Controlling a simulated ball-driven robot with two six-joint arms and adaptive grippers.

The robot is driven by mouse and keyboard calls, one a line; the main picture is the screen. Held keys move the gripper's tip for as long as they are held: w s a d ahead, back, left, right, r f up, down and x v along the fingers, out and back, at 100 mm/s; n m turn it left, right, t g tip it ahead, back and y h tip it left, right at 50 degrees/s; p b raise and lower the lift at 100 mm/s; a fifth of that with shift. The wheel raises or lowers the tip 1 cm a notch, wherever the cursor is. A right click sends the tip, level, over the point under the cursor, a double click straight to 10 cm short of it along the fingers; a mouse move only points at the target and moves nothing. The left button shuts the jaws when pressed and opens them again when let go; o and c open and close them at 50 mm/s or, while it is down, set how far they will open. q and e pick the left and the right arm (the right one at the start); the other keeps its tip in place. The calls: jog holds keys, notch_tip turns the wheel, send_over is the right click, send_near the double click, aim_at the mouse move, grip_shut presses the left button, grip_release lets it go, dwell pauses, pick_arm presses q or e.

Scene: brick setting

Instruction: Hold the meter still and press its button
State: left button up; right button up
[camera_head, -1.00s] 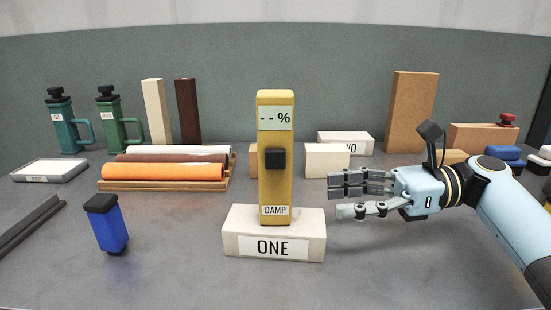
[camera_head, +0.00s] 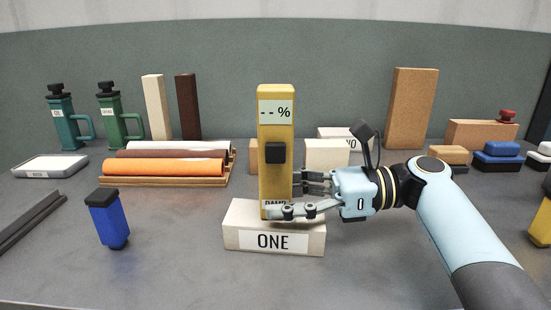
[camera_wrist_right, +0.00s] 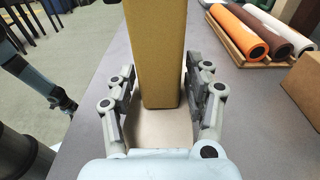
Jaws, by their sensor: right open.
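The yellow meter (camera_head: 276,180) stands upright on the white block labelled ONE (camera_head: 312,238). Its screen shows "-- %" and a black square button (camera_head: 275,153) sits on its front face. My right gripper (camera_head: 292,197) is at the meter's lower part, with one finger in front of the DAMP label and the other behind. In the right wrist view the meter (camera_wrist_right: 157,50) stands between the two open fingers (camera_wrist_right: 160,95), with small gaps visible. My left gripper is not in view.
Rolls in orange, brown and white lie on a wooden rack (camera_head: 165,182) at left. A blue bottle-like object (camera_head: 108,225) stands front left. A second white block (camera_head: 327,155) is behind my right gripper.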

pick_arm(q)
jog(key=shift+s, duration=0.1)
pick_arm(e)
jog(key=c, duration=0.7)
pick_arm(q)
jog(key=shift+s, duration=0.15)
pick_arm(e)
jog(key=shift+f, duration=0.1)
dwell(0.5)
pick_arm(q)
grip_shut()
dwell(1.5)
